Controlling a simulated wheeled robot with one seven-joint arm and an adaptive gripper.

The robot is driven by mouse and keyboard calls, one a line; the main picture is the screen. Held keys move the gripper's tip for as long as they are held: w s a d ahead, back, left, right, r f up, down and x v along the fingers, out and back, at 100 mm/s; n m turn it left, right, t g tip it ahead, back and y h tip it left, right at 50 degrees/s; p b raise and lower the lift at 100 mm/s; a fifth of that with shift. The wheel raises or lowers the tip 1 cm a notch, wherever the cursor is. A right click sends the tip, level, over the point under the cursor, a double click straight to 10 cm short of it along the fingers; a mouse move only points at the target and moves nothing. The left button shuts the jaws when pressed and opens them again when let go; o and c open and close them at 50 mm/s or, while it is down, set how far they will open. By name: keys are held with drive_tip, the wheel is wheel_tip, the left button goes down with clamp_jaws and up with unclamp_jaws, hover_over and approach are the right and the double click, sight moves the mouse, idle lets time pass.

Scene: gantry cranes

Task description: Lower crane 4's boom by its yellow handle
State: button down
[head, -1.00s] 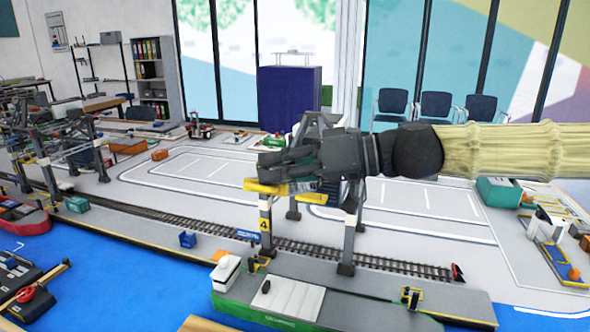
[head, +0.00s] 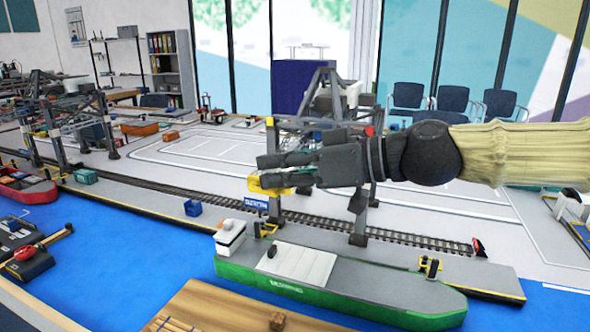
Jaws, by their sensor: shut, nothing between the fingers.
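Crane 4 (head: 321,92) is a grey gantry crane astride the rails, right of the picture's middle. Its yellow handle (head: 268,186) shows just below my fingertips, in front of the near leg. My gripper (head: 268,172) is dark grey and comes in from the right on a cream-sleeved arm. Its fingers are shut with nothing between them, at or just above the handle; I cannot tell whether they touch it. The gripper hides most of the boom and part of the crane's frame, so the boom's angle is unclear.
A green ship (head: 330,290) with a white cabin lies on the blue water below the crane. Another gantry crane (head: 72,128) stands further left. A wooden surface (head: 215,312) is at the front edge.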

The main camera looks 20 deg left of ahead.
drive_tip(key=shift+s+f, duration=0.15)
drive_tip(key=shift+f, duration=0.35)
drive_tip(key=shift+s+f, duration=0.1)
drive_tip(key=shift+f, duration=0.2)
drive_tip(key=shift+r, duration=0.1)
drive_tip(key=r+p, duration=0.1)
drive_tip(key=r, duration=0.1)
drive_tip(key=w+r+p, duration=0.1)
drive_tip(key=r, duration=0.1)
drive_tip(key=shift+r, duration=0.3)
drive_tip(key=v, duration=1)
drive_tip(key=shift+r, duration=0.25)
drive_tip(key=shift+w, duration=0.1)
